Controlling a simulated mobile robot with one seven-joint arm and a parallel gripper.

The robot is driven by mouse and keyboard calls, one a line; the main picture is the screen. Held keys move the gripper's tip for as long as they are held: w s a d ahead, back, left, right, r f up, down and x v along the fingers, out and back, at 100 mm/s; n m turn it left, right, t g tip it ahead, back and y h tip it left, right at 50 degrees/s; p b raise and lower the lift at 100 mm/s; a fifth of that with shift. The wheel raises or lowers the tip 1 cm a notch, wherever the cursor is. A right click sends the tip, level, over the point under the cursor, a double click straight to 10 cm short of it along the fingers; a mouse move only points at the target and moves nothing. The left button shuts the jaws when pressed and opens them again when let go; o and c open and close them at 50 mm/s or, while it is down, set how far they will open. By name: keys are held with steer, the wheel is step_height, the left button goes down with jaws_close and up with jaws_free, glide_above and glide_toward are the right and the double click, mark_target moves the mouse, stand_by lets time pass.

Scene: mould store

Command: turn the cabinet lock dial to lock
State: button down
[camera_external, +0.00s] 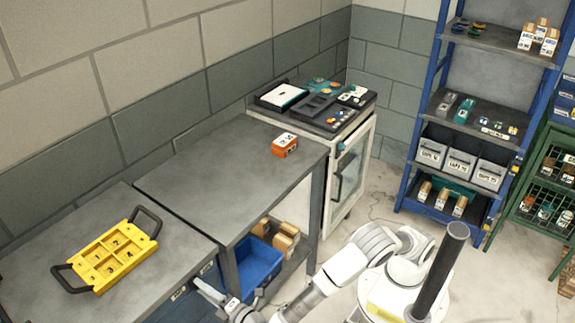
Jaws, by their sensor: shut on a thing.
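A dark blue cabinet (207,281) stands under the left bench at the bottom of the view, with small pale labels or fittings on its front. My gripper (200,285) reaches from the right to this front, at the lower left. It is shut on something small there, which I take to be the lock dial. The dial itself is hidden by the gripper, so I cannot tell which way it is turned.
A yellow mould tray (112,258) with black handles lies on the left bench. An orange box (285,145) stands on the middle bench (215,165). A blue bin (258,265) sits below, beside my gripper. A white cabinet (338,195) and blue shelving (418,125) stand further back.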

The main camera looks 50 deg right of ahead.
steer(key=shift+s+f, duration=0.1)
steer(key=shift+c, duration=2.3)
jaws_free()
steer(key=s+p, duration=0.4)
steer(key=s, duration=1.3)
steer(key=shift+s, duration=0.2)
